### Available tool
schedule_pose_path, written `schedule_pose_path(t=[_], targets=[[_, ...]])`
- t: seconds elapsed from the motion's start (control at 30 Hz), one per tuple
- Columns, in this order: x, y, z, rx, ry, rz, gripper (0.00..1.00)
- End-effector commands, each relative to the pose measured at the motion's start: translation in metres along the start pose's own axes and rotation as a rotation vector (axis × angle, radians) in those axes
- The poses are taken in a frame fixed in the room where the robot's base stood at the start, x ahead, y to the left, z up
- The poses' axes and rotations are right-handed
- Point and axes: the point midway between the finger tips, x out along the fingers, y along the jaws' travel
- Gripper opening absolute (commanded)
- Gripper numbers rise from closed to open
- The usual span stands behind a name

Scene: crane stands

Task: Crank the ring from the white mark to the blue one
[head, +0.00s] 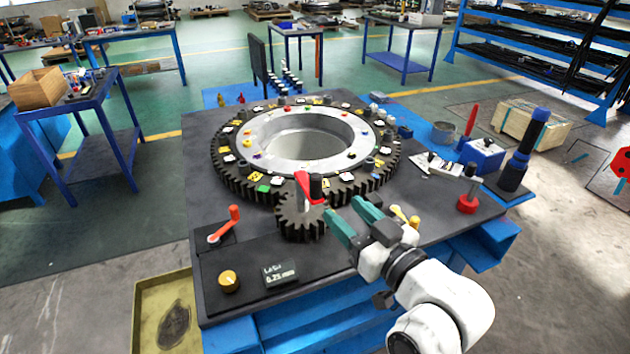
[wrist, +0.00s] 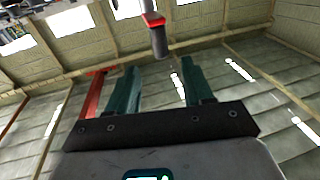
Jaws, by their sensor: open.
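The large dark toothed ring (head: 228,172) lies flat on the bench around a silver hub. Several white, yellow and other coloured tags sit on it; I cannot tell which are the white and blue marks. A small dark pinion (head: 303,228) stands at its front edge, with a red crank arm (head: 303,184) and an upright black handle (head: 316,187) on top. My gripper (head: 342,207) is open and empty, its teal fingers right of the handle and pointing at it. In the wrist view, the handle (wrist: 159,42) shows beyond the fingertips (wrist: 158,66), between their lines, apart from both.
A yellow-handled item (head: 404,215) lies behind my gripper.

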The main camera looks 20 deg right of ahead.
Motion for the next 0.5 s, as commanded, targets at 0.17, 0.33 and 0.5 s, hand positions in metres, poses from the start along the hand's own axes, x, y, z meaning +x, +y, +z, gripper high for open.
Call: schedule_pose_path(t=[0.17, 0.33, 0.5], targets=[[0.023, 0.000, -0.002, 0.000, -0.002, -0.001, 0.51], [0.054, 0.000, -0.001, 0.000, -0.003, -0.002, 0.51], [0.082, 0.000, -0.001, 0.000, -0.004, -0.001, 0.51]])
